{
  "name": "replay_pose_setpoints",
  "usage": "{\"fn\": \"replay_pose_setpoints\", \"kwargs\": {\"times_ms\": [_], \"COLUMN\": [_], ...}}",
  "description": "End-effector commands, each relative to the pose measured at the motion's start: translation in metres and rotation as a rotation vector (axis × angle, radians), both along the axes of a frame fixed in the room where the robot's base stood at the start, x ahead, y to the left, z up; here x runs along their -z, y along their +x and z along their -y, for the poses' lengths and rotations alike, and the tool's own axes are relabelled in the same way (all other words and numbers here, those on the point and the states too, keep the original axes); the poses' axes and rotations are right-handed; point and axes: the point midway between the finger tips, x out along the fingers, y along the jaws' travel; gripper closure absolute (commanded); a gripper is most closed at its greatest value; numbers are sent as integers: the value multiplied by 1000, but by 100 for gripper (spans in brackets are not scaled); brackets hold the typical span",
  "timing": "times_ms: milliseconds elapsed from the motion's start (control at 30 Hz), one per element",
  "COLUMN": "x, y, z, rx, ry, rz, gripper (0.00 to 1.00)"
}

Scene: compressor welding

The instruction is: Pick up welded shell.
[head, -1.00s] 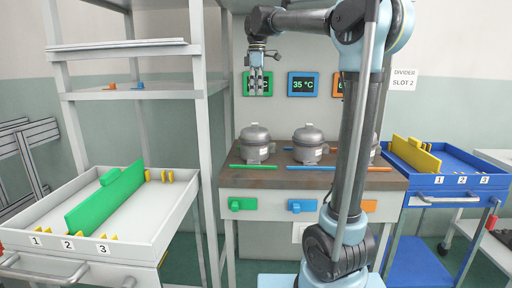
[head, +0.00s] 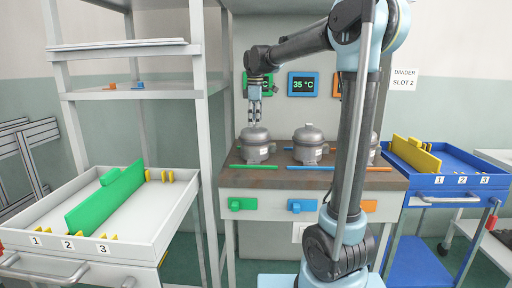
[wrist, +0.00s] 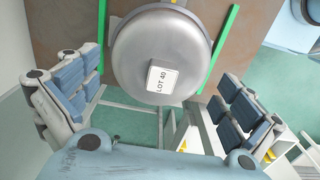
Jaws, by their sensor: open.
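Several grey metal compressor shells stand in a row on the brown-topped bench. The left shell (head: 257,146) sits behind a green strip, and the middle shell (head: 309,146) behind a blue strip. A third shell (head: 374,150) is partly hidden by my arm. My gripper (head: 254,121) is open, pointing down just above the left shell. In the wrist view this shell's domed top (wrist: 160,50) carries a "LOT 40" label and lies ahead of the spread fingers, with nothing between them. I cannot tell which shell is the welded one.
The bench (head: 275,178) has green, blue and orange front knobs. A white tray cart (head: 135,245) with a green divider stands left, a blue tray cart (head: 470,178) with a yellow divider right. A grey shelf post (head: 206,130) stands close left of my gripper.

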Motion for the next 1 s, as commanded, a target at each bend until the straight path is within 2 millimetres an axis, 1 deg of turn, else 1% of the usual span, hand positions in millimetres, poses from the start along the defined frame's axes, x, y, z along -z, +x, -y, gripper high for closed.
{"fn": "replay_pose_setpoints", "kwargs": {"times_ms": [33,133,367,400,467,500,567,600,767,800,833,1000], "x": [5,11,12,12,12,12,12,12,12,13,13,13], "y": [0,0,0,0,0,0,0,0,0,0,0,-1], "z": [0,0,0,0,0,0,0,0,1,1,1,1], "rx": [0,0,1,1,1,1,1,1,1,1,1,1], "ry": [0,0,0,0,0,0,0,0,0,0,0,-1], "rz": [0,0,0,0,0,0,0,0,0,0,0,-1], "gripper": [0,0,0,5,18,27,41,50,86,95,100,100]}}
